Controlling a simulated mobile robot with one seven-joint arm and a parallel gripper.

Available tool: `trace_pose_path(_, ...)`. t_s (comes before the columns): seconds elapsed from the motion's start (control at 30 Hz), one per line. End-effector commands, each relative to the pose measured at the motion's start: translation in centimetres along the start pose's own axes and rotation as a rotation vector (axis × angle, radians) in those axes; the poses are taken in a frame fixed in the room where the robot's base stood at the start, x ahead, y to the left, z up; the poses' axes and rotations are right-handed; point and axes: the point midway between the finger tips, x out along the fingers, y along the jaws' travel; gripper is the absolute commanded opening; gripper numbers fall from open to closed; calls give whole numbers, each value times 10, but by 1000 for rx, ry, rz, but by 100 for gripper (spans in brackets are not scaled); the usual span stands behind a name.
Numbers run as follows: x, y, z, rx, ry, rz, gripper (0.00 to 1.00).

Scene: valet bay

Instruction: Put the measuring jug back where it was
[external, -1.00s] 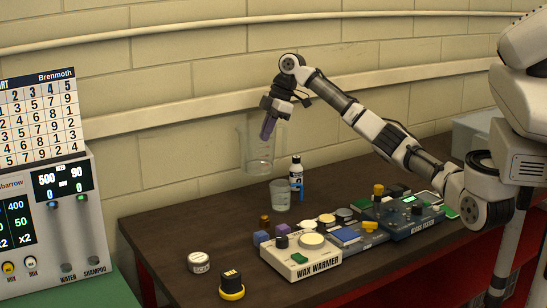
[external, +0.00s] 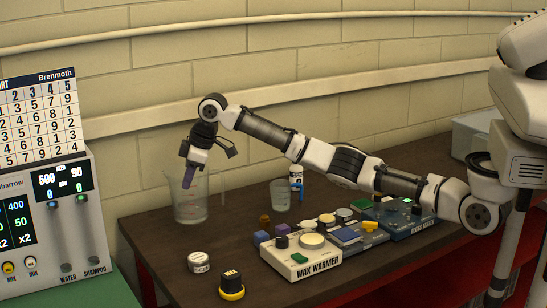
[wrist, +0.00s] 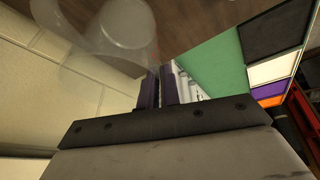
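The measuring jug (external: 190,205) is a large clear vessel, upright over the left back part of the dark table (external: 165,240). My gripper (external: 188,180) points down at its upper part, with purple fingers shut on the jug. The jug's base is at or very near the tabletop; I cannot tell if it touches. In the wrist view the fingers (wrist: 159,88) are close together, and the see-through jug (wrist: 115,28) shows blurred beside them. Where exactly the fingers grip the jug is unclear.
A smaller clear cup (external: 280,196) and a bottle (external: 296,178) stand to the right. A round tin (external: 199,262), a yellow-black knob (external: 231,287) and the wax warmer (external: 302,262) are nearer the front. The wall is close behind.

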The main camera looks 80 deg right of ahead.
Motion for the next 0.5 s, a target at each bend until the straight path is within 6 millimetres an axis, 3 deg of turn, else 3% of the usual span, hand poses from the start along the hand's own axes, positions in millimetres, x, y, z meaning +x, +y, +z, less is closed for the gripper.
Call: trace_pose_path(0.5,43,-3,16,-2,2,0,0)
